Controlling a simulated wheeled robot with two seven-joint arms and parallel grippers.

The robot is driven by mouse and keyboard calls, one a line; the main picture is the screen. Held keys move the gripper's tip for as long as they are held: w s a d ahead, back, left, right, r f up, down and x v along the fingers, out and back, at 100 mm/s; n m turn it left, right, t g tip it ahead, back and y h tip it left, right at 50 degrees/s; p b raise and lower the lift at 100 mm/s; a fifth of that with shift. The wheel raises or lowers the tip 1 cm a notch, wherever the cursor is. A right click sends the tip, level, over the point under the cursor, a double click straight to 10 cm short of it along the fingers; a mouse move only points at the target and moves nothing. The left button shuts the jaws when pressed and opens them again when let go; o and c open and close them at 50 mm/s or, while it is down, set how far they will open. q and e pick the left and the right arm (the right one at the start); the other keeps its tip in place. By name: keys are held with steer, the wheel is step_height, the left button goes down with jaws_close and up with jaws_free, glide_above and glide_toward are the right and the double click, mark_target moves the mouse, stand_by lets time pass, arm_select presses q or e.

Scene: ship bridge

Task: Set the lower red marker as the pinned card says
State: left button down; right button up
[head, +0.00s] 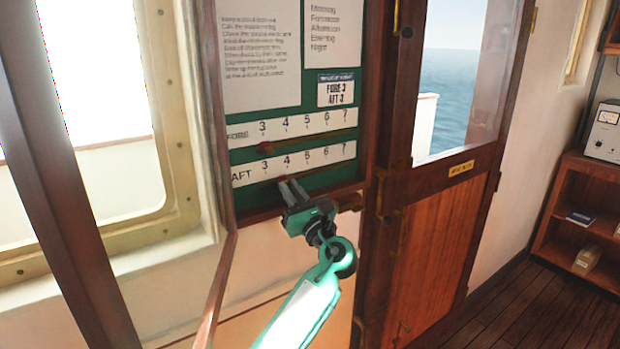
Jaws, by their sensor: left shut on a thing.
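The upper red marker (266,148) sits under the FORE scale near 3. My left gripper (293,191) is at the rail below the AFT scale, about under 4. It is shut on the lower red marker, which its fingers hide. My right gripper is not in view.
The board's wooden frame (370,90) stands close to the gripper's right. A wooden door (440,260) with a window is further right. A shelf with books and an instrument (604,132) stands at the far right. A window (100,100) is at left.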

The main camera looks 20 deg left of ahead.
mark_target(264, 179)
arm_select(q)
steer(key=s+a, duration=0.1)
steer(key=s+a+p, duration=0.1)
steer(key=s, duration=0.1)
steer(key=shift+s+a, duration=0.15)
steer(key=shift+a, duration=0.15)
steer(key=shift+f, duration=0.1)
steer(key=c, duration=1.8)
jaws_free()
steer(key=o, duration=0.4)
steer(key=shift+s+a, duration=0.1)
steer(key=shift+s, duration=0.05)
